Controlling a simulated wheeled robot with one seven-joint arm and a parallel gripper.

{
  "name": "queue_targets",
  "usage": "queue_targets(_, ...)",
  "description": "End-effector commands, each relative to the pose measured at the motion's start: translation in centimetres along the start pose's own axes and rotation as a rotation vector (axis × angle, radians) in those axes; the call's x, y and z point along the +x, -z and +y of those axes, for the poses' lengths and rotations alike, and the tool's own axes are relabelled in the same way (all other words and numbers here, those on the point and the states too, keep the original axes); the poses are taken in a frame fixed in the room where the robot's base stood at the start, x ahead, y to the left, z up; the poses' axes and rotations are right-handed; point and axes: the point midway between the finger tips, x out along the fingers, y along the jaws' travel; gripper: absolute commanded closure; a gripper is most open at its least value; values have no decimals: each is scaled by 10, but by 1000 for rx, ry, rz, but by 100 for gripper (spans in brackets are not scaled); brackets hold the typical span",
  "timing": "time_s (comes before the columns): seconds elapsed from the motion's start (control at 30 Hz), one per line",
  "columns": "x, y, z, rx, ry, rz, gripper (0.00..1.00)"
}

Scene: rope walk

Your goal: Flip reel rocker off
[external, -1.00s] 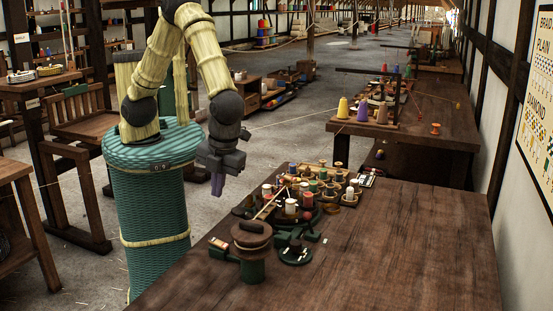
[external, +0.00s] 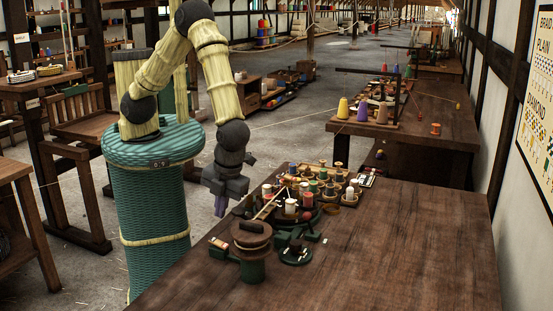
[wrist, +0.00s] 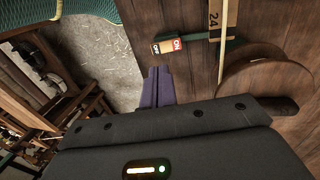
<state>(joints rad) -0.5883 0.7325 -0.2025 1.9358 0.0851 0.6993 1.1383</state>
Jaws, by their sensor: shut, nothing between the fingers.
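Which half is pressed in I cannot tell. In the external view the rocker (external: 219,243) is a small pale and red block at the bench's left edge. My gripper (external: 220,212) hangs fingers down just above and behind it, apart from it. In the wrist view my gripper's purple fingers (wrist: 158,75) are together and empty, just short of the rocker.
The brown round reel (external: 251,232) on its green stand is right of the rocker. Several spools (external: 310,188) crowd the bench (external: 400,240) farther back. The bench's right side is clear. Floor shows left of its edge.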

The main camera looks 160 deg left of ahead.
Motion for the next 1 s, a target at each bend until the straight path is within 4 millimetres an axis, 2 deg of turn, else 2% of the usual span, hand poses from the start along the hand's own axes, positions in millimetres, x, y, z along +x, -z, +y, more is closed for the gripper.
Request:
queue_targets(0.23,44,0,2,0,-5,-2,100)
queue_targets(0.5,75,0,1,-1,-2,-1,100)
queue_targets(1.0,81,0,0,-1,1,0,100)
